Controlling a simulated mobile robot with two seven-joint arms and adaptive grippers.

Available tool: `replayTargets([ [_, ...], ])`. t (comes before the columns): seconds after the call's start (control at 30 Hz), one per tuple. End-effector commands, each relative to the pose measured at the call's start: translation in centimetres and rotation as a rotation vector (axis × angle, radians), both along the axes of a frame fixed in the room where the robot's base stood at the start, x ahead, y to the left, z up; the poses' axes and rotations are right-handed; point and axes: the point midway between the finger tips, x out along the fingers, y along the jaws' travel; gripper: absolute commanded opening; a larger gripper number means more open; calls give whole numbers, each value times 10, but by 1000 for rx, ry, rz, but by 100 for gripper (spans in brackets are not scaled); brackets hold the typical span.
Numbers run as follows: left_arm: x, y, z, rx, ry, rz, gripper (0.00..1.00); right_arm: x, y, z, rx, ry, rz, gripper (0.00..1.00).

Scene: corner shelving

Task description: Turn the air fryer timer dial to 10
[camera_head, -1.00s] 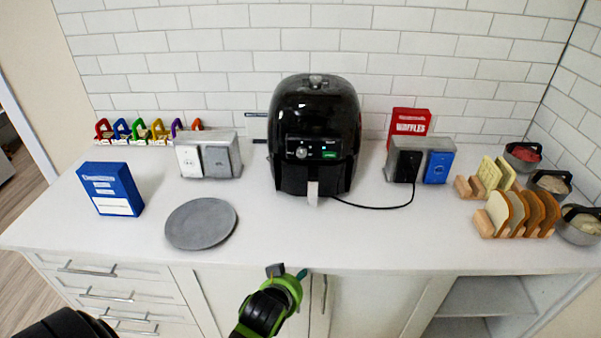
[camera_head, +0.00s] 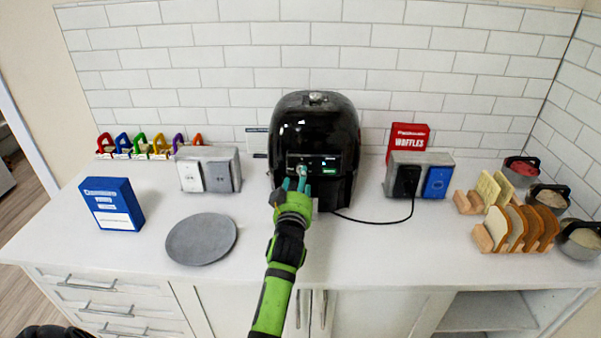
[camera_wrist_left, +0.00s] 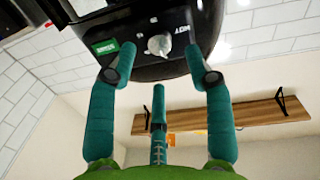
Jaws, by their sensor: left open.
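The black air fryer (camera_head: 313,125) stands on the counter against the tiled wall. Its dark control panel faces me. The timer dial (camera_wrist_left: 159,45) is a light knob on that panel, seen whole in the left wrist view. In the head view the dial (camera_head: 302,170) shows just above my fingertips. My left gripper (camera_head: 296,184) is open in front of the panel. In the left wrist view its teal fingers (camera_wrist_left: 157,62) spread to either side of the dial, with the dial between and just beyond the tips. I cannot tell whether they touch it. My right gripper is not in view.
A grey plate (camera_head: 201,253) and a blue box (camera_head: 112,205) lie to the left. Outlet boxes (camera_head: 222,153) stand on both sides of the fryer. A black cord (camera_head: 375,223) runs right.

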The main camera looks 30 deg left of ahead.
Motion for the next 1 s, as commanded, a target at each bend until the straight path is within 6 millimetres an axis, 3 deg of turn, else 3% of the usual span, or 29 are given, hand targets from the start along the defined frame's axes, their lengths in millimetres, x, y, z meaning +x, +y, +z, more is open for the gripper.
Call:
replayTargets([
  [0.3,32,15,1,-1,2,0,52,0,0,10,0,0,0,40],
  [0.67,36,17,0,0,1,0,52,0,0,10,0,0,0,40],
  [0.8,36,17,0,-1,2,0,0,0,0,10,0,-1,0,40],
  [1.0,36,17,-1,0,2,0,0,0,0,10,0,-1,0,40],
])
